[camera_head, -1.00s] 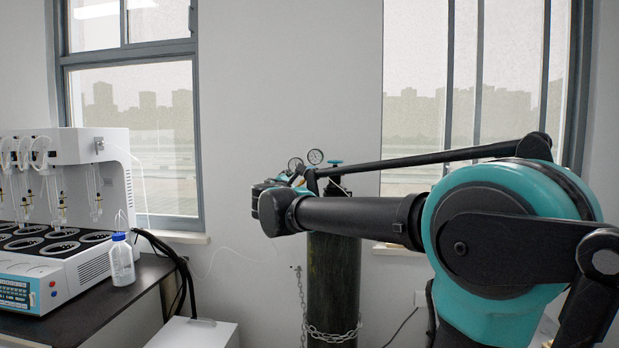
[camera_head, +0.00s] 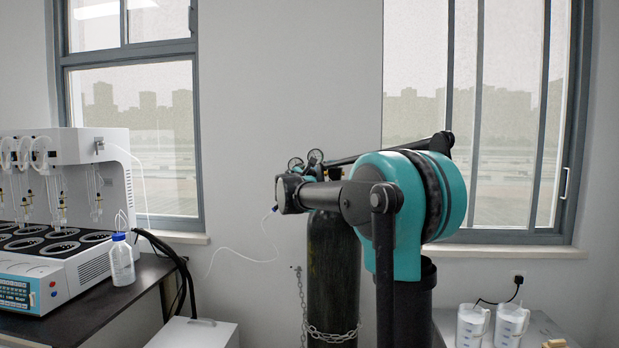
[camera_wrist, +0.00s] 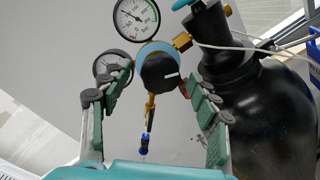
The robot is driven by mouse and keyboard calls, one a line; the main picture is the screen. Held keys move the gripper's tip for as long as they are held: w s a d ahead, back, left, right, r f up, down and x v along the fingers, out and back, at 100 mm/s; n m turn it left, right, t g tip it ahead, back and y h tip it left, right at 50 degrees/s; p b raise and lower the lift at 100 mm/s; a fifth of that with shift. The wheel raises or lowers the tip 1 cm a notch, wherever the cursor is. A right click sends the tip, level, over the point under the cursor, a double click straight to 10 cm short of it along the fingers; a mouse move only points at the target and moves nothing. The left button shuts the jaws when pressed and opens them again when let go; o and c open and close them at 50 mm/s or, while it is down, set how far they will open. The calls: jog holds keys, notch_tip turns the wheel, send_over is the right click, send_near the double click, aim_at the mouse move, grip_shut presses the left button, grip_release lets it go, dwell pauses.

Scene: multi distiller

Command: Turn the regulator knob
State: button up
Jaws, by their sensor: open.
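The regulator knob (camera_wrist: 160,68) is round and black with a white mark, set against a light blue ring on the brass regulator. A pressure gauge (camera_wrist: 137,18) stands above it and a second gauge (camera_wrist: 112,66) sits to its left. My gripper (camera_wrist: 152,84) is open and empty, one finger on each side below the knob. The knob shows in the gap just past the fingertips; I cannot see any touch. In the head view the gas cylinder (camera_head: 333,270) stands chained at the wall. My arm hides the knob there.
A blue valve handle (camera_wrist: 207,20) tops the black cylinder, close right of the knob. A hose fitting (camera_wrist: 146,140) hangs below it. In the head view a distiller (camera_head: 65,215) stands on the left bench, and two jugs (camera_head: 472,325) stand at the lower right.

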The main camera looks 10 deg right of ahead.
jog(key=shift+x, duration=0.9)
